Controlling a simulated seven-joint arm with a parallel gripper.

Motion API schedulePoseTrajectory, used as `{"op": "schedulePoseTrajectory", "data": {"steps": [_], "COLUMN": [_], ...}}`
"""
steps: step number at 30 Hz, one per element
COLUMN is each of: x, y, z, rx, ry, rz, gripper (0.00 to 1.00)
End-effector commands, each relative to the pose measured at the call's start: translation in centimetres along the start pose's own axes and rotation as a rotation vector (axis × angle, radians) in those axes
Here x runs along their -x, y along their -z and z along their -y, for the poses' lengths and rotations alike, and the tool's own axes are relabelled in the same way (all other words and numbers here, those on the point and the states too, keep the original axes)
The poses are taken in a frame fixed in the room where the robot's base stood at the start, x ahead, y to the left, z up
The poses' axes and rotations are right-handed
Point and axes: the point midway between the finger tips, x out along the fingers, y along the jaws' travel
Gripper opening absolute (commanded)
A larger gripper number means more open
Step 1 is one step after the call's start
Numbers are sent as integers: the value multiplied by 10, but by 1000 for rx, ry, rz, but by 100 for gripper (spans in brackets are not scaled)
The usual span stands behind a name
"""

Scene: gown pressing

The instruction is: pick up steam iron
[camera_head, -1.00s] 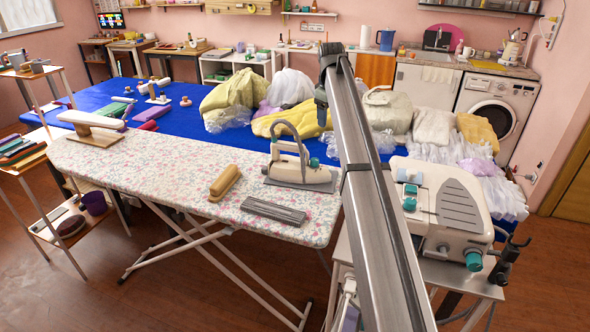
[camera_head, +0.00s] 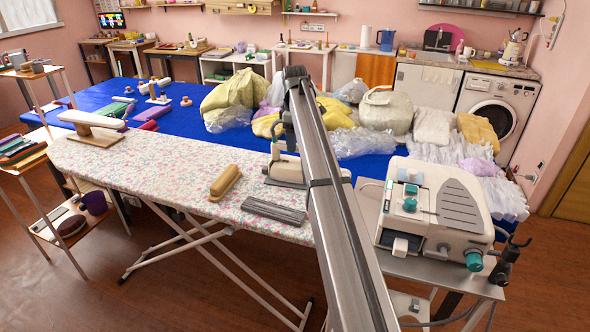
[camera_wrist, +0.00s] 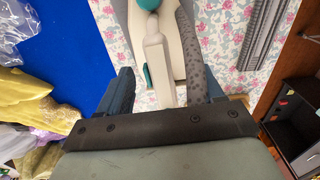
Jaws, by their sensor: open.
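The steam iron (camera_head: 284,169), cream with a grey soleplate, rests on the right end of the floral ironing board (camera_head: 150,165); my arm hides its right part in the head view. In the wrist view the iron (camera_wrist: 156,65) lies below and ahead of my gripper (camera_wrist: 168,88), with a teal knob, a pale handle and a grey textured hose. My gripper is open, its dark fingers on either side of the handle in that view. I cannot tell whether they touch it. In the head view my gripper is largely hidden by my arm.
A wooden block (camera_head: 225,183) and a grey ribbed pad (camera_head: 274,212) lie left of and in front of the iron. A white steam station (camera_head: 436,212) stands right of my arm. Bagged garments (camera_head: 235,98) cover the blue table (camera_head: 195,112) behind.

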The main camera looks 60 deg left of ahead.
Motion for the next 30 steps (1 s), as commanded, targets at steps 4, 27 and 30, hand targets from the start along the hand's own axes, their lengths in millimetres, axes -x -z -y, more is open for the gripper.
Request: {"op": "schedulePoseTrajectory", "data": {"steps": [4,27,30], "x": [-7,-57,-57], "y": [0,1,1], "z": [0,-3,-3], "rx": [0,-1,-1], "ry": [0,-1,-1], "rz": [0,0,0], "gripper": [66,60,51]}}
